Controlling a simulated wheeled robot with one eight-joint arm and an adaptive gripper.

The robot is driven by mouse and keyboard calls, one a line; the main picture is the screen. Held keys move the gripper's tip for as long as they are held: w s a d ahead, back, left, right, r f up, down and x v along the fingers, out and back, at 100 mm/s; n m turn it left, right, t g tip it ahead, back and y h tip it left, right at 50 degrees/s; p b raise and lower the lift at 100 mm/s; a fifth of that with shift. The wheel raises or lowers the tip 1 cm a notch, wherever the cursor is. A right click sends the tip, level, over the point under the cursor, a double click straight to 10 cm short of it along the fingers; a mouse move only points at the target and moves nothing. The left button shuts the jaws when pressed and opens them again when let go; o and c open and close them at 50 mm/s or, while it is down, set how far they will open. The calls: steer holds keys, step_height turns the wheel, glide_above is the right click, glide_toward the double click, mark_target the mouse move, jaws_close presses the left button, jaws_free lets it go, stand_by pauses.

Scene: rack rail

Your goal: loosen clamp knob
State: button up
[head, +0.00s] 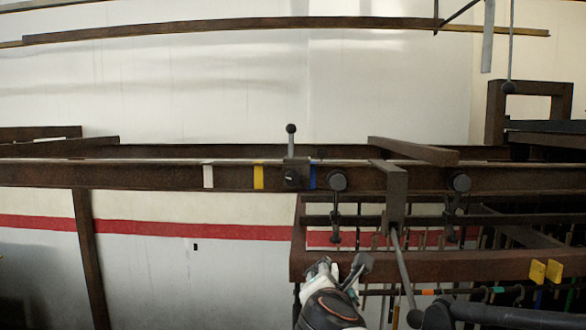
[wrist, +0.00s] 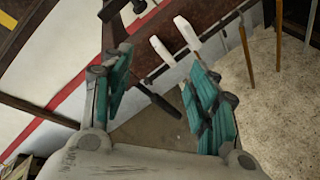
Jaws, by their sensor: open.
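A small clamp block (head: 292,178) sits on the long brown rail (head: 130,176). An upright stem topped by a dark ball knob (head: 291,128) rises from it. Two dark round knobs (head: 337,182) (head: 461,183) are on the rail further right, with metal parts hanging below them. I cannot tell which knob is the clamp's. My gripper (head: 338,272) is open, below the rail in front of the lower brown beam, apart from these knobs. In the wrist view, my gripper's teal-padded fingers (wrist: 163,90) are spread. A black-ended rod (wrist: 152,94) appears between them; whether it touches is unclear.
White, yellow (head: 258,177) and blue tape bands mark the rail around the clamp. A lower brown beam (head: 440,266) with yellow tags and several hanging tools crosses the right side. A bracket (head: 394,195) with a slanting rod hangs near my gripper. The left side below the rail is mostly open.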

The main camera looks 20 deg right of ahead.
mark_target(293, 180)
steer(key=w+a+r+n+t+p, duration=0.1)
steer(key=w+a+r+n+p, duration=0.1)
steer(key=r+n+p, duration=0.3)
steer(key=w+a+r+n+t, duration=0.2)
steer(key=a+r, duration=0.1)
steer(key=r, duration=0.4)
steer(key=w+a+r+n+t+p, duration=0.1)
steer(key=w+a+r+n+p, duration=0.1)
steer(key=r+n+p, duration=0.3)
steer(key=shift+m+y, duration=0.4)
steer(key=shift+m, duration=0.1)
steer(key=x, duration=1.3)
steer(key=shift+w+d+r, duration=0.1)
steer(key=shift+w+r, duration=0.1)
steer(key=shift+w, duration=0.1)
steer(key=c, duration=1.1)
